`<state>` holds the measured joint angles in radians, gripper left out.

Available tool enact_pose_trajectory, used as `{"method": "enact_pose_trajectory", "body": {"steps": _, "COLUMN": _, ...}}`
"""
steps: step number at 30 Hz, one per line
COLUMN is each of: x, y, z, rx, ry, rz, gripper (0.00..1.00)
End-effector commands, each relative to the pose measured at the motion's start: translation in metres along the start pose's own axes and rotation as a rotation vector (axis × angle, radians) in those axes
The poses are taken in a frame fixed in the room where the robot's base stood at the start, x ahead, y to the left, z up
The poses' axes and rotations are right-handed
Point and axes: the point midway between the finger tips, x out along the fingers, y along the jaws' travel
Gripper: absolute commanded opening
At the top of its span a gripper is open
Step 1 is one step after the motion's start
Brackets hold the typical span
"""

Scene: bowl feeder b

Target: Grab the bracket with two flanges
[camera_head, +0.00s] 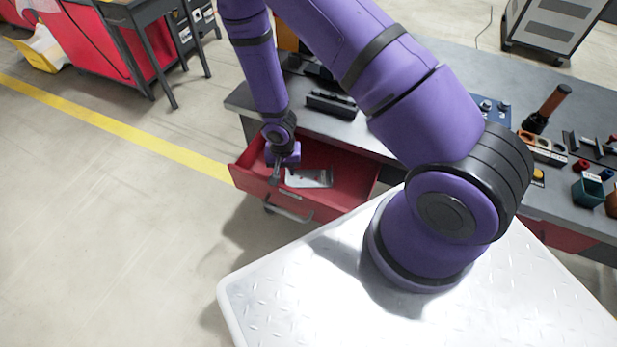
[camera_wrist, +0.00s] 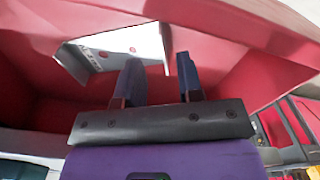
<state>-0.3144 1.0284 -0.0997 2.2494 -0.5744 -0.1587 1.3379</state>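The bracket (camera_head: 312,178) is a pale metal plate lying inside the open red drawer (camera_head: 345,185). In the wrist view the bracket (camera_wrist: 112,46) shows a broad flat face with small holes and a bent edge. My gripper (camera_head: 276,172) reaches down into the drawer, just left of the bracket in the head view. In the wrist view my gripper (camera_wrist: 158,72) has its two dark fingers apart, with nothing held between them. The bracket lies beyond the fingertips, mostly to the left. I cannot tell whether a finger touches it.
The drawer's red walls (camera_wrist: 235,75) stand close around my gripper. The grey workbench top (camera_head: 400,150) above carries a dark block (camera_head: 332,104), a teal bin (camera_head: 588,190) and several small parts. Open floor lies to the left.

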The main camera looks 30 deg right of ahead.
Motion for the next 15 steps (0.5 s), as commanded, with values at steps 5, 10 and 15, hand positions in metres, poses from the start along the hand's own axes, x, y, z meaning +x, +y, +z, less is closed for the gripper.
{"method": "enact_pose_trajectory", "body": {"steps": 5, "x": 0.01, "y": 0.0, "z": 0.0, "rx": 0.0, "ry": 0.001, "rz": 0.0, "gripper": 0.34}}
{"method": "enact_pose_trajectory", "body": {"steps": 10, "x": 0.022, "y": 0.0, "z": -0.001, "rx": -0.002, "ry": 0.0, "rz": 0.002, "gripper": 0.34}}
{"method": "enact_pose_trajectory", "body": {"steps": 15, "x": 0.044, "y": -0.001, "z": -0.004, "rx": -0.003, "ry": -0.001, "rz": 0.003, "gripper": 0.34}}
